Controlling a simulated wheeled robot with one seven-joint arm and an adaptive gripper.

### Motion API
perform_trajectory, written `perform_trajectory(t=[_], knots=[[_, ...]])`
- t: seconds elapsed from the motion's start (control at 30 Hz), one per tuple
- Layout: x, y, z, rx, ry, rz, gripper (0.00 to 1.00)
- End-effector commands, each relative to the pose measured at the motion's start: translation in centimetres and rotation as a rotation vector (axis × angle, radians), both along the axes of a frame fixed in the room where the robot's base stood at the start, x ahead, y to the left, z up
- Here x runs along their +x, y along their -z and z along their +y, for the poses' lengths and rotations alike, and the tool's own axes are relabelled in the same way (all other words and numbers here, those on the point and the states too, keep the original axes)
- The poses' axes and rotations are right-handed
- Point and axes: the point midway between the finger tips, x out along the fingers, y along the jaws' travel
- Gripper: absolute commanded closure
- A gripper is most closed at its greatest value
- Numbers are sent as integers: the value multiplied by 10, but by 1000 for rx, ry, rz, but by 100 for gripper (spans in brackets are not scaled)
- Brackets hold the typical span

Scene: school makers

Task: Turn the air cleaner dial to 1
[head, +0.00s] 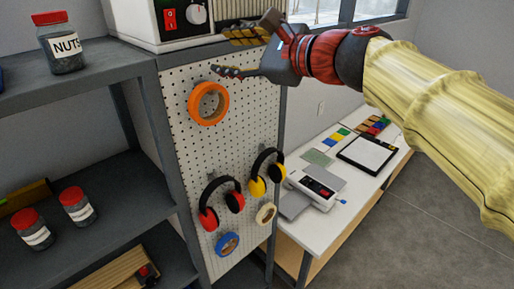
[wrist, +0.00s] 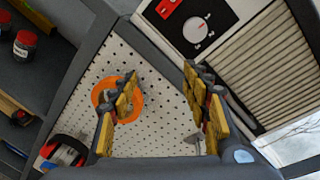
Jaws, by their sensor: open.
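The air cleaner (head: 151,30) is a white box with a black front panel and a grille, on top of the shelf unit at the top of the head view. Its round white dial (head: 196,14) sits right of a red switch (head: 169,17). In the wrist view the dial (wrist: 195,29) is at the upper middle, with marks around it too small to read. My gripper (head: 238,54) is open and empty, in front of the pegboard, below and right of the dial. In the wrist view its fingers (wrist: 160,110) are apart, below the dial and not touching it.
The pegboard (head: 180,142) carries an orange tape roll (head: 209,104), red ear muffs (head: 222,202), yellow ear muffs (head: 266,172) and a blue roll (head: 227,244). A NUTS jar (head: 62,42) stands on the left shelf. A white bench (head: 330,215) with tools is at the right.

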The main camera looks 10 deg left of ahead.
Motion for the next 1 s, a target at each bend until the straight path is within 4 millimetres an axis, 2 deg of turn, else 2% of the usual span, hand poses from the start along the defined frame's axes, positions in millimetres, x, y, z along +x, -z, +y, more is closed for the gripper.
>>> perform_trajectory(t=[0.6, 1.0], knots=[[-28, 106, -26, -426, -96, -195, 52], [-49, 167, -49, -643, -170, -278, 52]])
